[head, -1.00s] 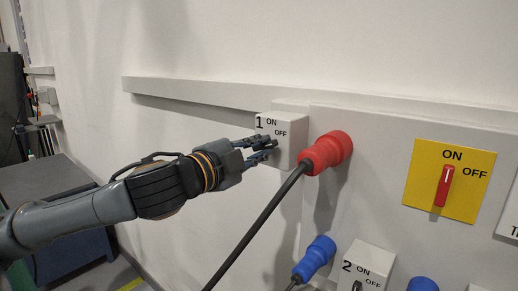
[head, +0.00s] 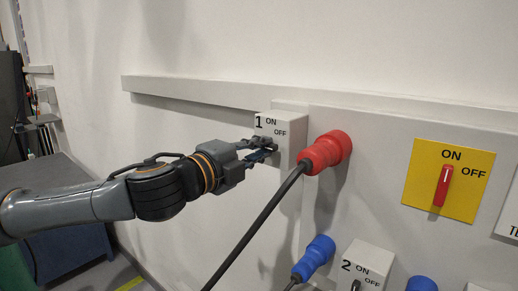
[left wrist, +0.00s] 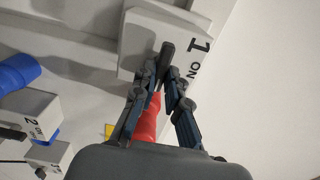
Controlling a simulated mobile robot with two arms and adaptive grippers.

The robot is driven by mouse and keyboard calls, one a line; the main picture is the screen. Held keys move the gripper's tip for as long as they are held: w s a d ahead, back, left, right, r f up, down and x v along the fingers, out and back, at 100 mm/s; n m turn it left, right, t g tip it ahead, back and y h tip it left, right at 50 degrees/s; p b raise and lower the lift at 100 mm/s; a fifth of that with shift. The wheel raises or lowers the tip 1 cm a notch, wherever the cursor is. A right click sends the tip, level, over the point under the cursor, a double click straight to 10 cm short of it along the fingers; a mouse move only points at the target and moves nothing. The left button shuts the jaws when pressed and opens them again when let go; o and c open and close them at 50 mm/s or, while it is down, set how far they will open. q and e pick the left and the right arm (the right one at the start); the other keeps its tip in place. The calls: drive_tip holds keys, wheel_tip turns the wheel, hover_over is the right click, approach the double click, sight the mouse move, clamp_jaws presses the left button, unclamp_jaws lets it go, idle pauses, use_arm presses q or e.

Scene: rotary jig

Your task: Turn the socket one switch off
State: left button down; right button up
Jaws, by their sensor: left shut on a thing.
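The socket one box (head: 289,157) is a light block marked 1, ON and OFF, on the wall panel at the middle of the head view. Its dark switch handle (left wrist: 167,49) shows between the fingertips in the left wrist view. My left gripper (head: 269,151) is at the front face of this box, its fingers shut on the switch handle. It also shows in the left wrist view (left wrist: 164,78). In the head view the fingers cover most of the handle, so its exact angle is hard to tell. My right gripper is not in view.
A red plug (head: 327,151) with a black cable (head: 257,226) is just right of the box. A blue plug (head: 315,257) and the socket two box (head: 366,265) sit lower. A yellow plate (head: 451,180) with a red switch (head: 442,186) is at the right.

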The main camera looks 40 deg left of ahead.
use_arm(q)
drive_tip(key=c, duration=1.4)
unclamp_jaws()
drive_tip(key=shift+o, duration=0.2)
drive_tip(key=shift+r, duration=0.1)
